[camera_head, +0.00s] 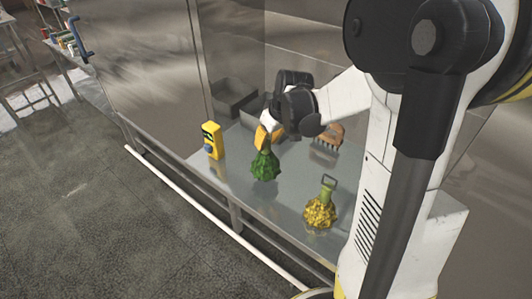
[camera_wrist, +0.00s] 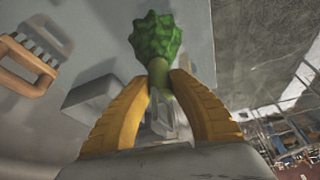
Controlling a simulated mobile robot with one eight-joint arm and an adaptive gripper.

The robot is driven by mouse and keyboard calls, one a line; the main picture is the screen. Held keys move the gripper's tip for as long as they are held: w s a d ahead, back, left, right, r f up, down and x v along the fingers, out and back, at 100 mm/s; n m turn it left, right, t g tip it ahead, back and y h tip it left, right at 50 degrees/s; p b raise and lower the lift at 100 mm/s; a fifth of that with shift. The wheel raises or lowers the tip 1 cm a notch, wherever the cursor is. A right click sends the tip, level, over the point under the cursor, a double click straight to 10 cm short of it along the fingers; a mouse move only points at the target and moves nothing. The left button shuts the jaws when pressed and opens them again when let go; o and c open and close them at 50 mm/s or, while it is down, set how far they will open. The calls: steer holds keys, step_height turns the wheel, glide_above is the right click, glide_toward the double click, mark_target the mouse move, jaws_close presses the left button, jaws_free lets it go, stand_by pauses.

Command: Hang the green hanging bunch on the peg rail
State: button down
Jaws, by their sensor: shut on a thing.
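The green hanging bunch (camera_head: 264,166) is a knobbly dark green cluster over the left part of the metal counter (camera_head: 285,185). My gripper (camera_head: 268,138) is above it, with its yellow fingers shut on the stem. In the wrist view the fingers (camera_wrist: 160,82) close from both sides on the green stem, and the bunch (camera_wrist: 156,36) points away from them. I cannot tell whether its lower end touches the counter. A wooden piece with several prongs (camera_head: 328,138), perhaps the peg rail, is behind and right of my gripper. It also shows in the wrist view (camera_wrist: 28,70).
A yellow bunch with a looped green stem (camera_head: 320,211) stands near the counter's front right. Grey bins (camera_head: 229,96) are at the back. Clear counter lies between the two bunches.

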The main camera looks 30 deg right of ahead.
mark_target(266, 151)
steer(key=shift+f+b, duration=0.6)
steer(key=shift+f, duration=1.2)
steer(key=shift+f, duration=0.2)
steer(key=c, duration=1.3)
jaws_free()
steer(key=shift+o, duration=0.2)
